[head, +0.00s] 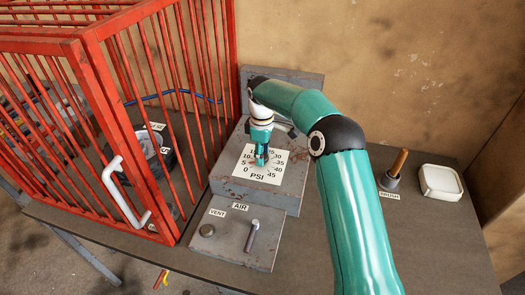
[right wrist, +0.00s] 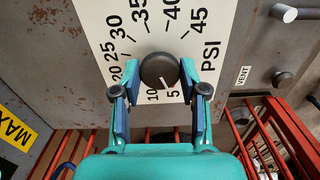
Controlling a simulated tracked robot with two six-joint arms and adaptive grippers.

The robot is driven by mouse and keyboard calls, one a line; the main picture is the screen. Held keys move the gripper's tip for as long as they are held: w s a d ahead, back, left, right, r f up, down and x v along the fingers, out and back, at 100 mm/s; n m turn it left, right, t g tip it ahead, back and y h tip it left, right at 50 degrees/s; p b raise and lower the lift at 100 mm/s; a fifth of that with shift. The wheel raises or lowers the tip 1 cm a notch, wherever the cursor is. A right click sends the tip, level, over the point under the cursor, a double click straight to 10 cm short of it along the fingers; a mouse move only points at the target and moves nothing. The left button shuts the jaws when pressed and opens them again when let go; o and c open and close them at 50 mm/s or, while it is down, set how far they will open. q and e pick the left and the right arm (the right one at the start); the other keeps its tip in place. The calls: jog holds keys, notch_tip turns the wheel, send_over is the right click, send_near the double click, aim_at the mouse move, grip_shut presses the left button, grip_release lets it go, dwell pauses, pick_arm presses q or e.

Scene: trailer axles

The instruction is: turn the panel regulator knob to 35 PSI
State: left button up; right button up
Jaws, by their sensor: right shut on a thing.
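The round dark regulator knob (right wrist: 158,68) sits on a white PSI dial (right wrist: 110,20) marked from 0 to 45. My right gripper (right wrist: 160,75) is shut on the knob, one finger on each side. A light mark at the knob's edge points near the 5, on the side towards the 10. In the head view my right gripper (head: 262,160) comes down over the dial (head: 247,168) on the grey panel box (head: 290,201), hiding the knob and part of the scale. My left gripper is not in view.
A red barred cage (head: 172,120) with a white handle (head: 123,190) stands close left of the panel. A lower plate holds the VENT button (head: 207,230) and the AIR lever (head: 251,236). A brush holder (head: 390,180) and white dish (head: 441,182) stand right.

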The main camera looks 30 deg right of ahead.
jog(key=m, duration=0.3)
jog(key=shift+r+m+p, duration=0.1)
jog(key=shift+m+p, duration=0.2)
jog(key=shift+p, duration=0.1)
jog(key=m, duration=0.4)
jog(key=shift+m, duration=0.3)
jog(key=m, duration=0.4)
jog(key=shift+w, duration=0.1)
jog(key=m, duration=1)
jog(key=shift+m, duration=0.3)
jog(key=m, duration=0.9)
jog(key=shift+r+b, duration=0.1)
jog(key=shift+b, duration=0.25)
jog(key=m, duration=0.5)
